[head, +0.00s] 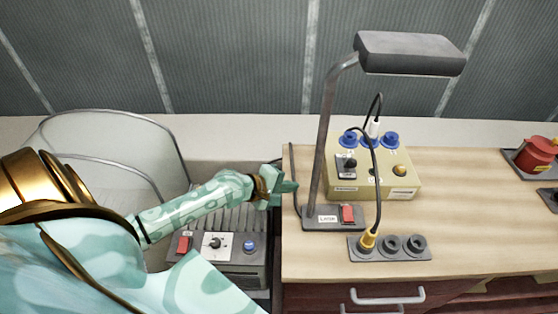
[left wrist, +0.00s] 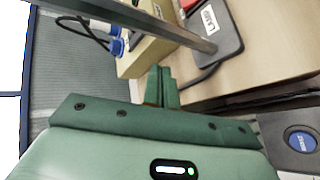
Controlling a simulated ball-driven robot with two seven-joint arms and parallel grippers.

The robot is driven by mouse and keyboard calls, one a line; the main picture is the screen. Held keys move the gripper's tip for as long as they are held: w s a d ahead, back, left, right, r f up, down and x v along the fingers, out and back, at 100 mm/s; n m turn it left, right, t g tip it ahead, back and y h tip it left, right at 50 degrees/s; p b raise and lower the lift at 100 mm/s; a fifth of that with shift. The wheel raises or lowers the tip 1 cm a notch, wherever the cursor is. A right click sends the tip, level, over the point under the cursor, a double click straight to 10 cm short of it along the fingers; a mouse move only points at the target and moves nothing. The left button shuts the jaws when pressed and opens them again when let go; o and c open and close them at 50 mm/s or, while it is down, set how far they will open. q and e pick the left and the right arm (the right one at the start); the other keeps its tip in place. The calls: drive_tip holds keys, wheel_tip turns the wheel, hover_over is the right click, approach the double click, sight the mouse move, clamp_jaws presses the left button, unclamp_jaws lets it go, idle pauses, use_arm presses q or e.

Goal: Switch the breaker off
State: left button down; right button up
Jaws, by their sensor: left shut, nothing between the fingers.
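A beige power box (head: 400,181) stands on the wooden bench, with blue sockets on top, a round brass-coloured knob and a black switch (head: 346,165) at its left; the labels are too small to read. The switch position cannot be told. My left gripper (head: 288,187) is shut and empty at the bench's left edge, left of the box and beside the lamp post. In the left wrist view its closed fingers (left wrist: 162,84) point towards the box (left wrist: 147,54). My right gripper is not in view.
A lamp (head: 409,54) with a post and a red-switched base (head: 334,219) labelled LAMP stands before the box. A grey panel (head: 236,270) with a red switch, a dial and a blue button sits lower left. A socket strip (head: 391,256) holds a yellow plug.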

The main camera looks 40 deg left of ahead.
use_arm(q)
drive_tip(key=s+d+m+g+y, duration=0.2)
drive_tip(key=s+d+m, duration=0.5)
drive_tip(key=s+m, duration=0.3)
drive_tip(key=shift+f+m+g, duration=0.3)
drive_tip(key=shift+f+m, duration=0.15)
drive_tip(key=shift+m, duration=1.35)
drive_tip(key=shift+s, duration=0.1)
